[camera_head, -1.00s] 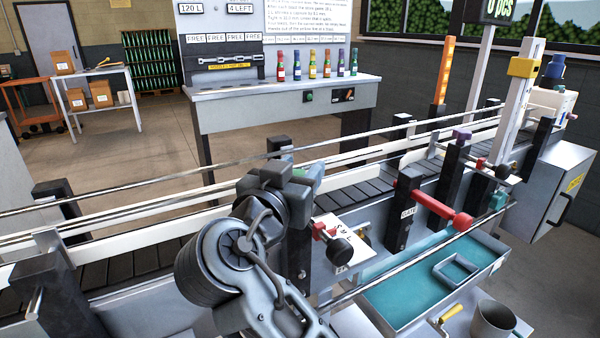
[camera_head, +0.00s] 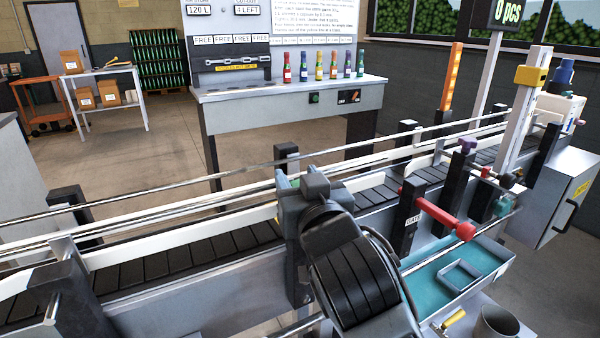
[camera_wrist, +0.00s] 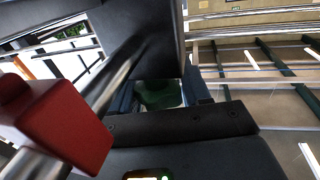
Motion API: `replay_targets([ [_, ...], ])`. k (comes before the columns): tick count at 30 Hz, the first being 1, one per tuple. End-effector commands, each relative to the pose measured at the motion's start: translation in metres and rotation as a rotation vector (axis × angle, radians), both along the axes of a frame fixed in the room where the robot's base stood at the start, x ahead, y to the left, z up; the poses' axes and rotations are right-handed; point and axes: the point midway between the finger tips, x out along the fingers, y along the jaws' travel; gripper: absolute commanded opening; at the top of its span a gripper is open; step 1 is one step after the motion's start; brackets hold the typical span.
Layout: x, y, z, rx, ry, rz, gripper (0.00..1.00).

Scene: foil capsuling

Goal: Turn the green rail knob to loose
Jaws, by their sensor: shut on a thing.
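The green rail knob (camera_wrist: 160,94) shows in the wrist view as a dark green shape between my gripper's fingers. My gripper (camera_wrist: 160,88) is shut on it. In the head view my gripper (camera_head: 297,192) is at a black post on the near side of the conveyor, and my wrist covers most of the knob. How far the knob is turned cannot be seen.
A red handle (camera_head: 445,218) on a post is right of my arm; a red block (camera_wrist: 55,120) is close in the wrist view. Metal guide rails (camera_head: 130,204) run along the conveyor (camera_head: 190,258). A teal tray (camera_head: 425,282) lies below right.

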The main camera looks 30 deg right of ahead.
Motion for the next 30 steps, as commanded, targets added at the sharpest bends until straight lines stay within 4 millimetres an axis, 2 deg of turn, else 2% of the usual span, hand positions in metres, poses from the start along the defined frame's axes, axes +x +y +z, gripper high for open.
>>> replay_targets([
  [19, 0.0004, 0.0006, -0.0001, 0.000, 0.000, 0.042, 0.17],
  [20, 0.0004, 0.0005, -0.0001, 0.000, 0.000, 0.041, 0.50],
  [25, 0.0003, 0.0006, -0.0001, 0.000, 0.000, 0.041, 0.66],
  [30, 0.0003, 0.0006, -0.0002, 0.000, 0.000, 0.041, 0.68],
])
